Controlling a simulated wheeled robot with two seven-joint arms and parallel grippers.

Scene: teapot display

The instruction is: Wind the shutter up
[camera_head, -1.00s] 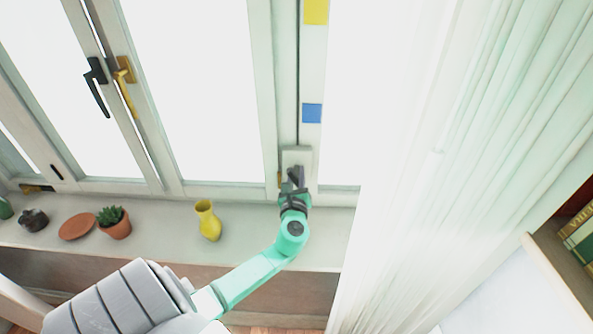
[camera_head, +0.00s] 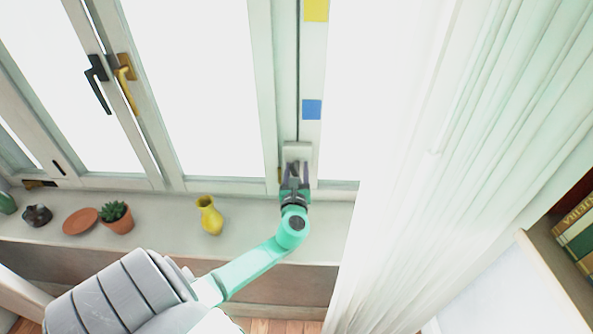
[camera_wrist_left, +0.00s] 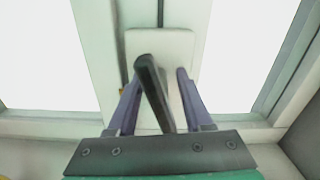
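The shutter winder is a pale plate (camera_head: 297,150) on the window post with a dark crank handle (camera_wrist_left: 152,85). My left gripper (camera_head: 296,168) is at the plate, its fingers pointing up at it. The handle leans a little, upper end to the left. Its depth between the fingers is hard to judge. A thin dark line runs up the post above the plate. The right gripper is out of view.
A blue square (camera_head: 312,109) and a yellow square (camera_head: 316,10) are on the post. On the sill are a yellow vase (camera_head: 210,216), a potted succulent (camera_head: 117,218) and a terracotta saucer (camera_head: 80,222). A white curtain (camera_head: 430,200) hangs close on the right.

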